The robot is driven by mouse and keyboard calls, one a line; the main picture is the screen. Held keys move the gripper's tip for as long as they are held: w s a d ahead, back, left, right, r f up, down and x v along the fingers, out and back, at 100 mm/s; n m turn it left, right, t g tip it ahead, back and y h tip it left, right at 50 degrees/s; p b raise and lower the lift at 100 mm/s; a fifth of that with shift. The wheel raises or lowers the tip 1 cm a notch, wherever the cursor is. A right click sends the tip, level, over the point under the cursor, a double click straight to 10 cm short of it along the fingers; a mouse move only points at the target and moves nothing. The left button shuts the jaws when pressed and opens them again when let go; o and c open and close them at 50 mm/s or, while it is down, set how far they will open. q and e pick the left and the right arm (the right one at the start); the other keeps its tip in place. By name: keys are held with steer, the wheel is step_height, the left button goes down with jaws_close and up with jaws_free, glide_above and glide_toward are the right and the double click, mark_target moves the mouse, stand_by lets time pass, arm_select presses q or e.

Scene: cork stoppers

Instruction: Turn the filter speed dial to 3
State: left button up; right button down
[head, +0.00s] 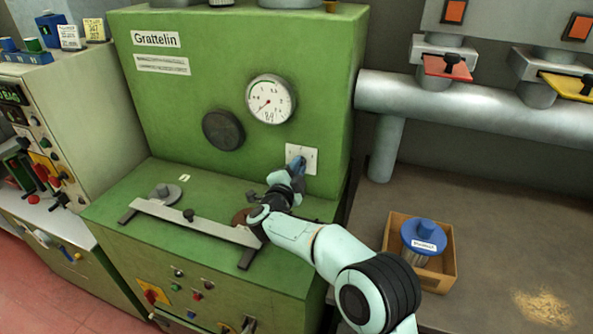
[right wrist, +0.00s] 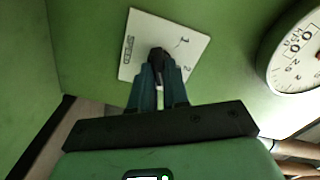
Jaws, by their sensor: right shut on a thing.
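The filter speed dial is a small dark knob (right wrist: 157,55) on a white square plate (head: 311,160) on the front of the green machine. The plate also shows in the right wrist view (right wrist: 143,32), with a 1 and a 2 beside the knob and a small label at one edge. My right gripper (head: 298,165) is at the plate, and in the right wrist view its fingers (right wrist: 159,80) are shut on the knob. The fingers hide part of the plate, and I cannot read a 3 or the knob's pointer. My left gripper is not in view.
A round pressure gauge (head: 270,99) and a black round cover (head: 223,130) are left of the plate. A metal bar (head: 190,221) lies on the green ledge below. A grey pipe (head: 470,98) and a wooden box (head: 441,276) with a blue-lidded container (head: 425,234) are to the right.

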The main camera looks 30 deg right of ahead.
stand_by(0.3)
steer(key=c, duration=1.1)
jaws_free()
steer(key=v, duration=1.3)
steer(key=shift+s+a, duration=0.1)
steer(key=shift+a, duration=0.1)
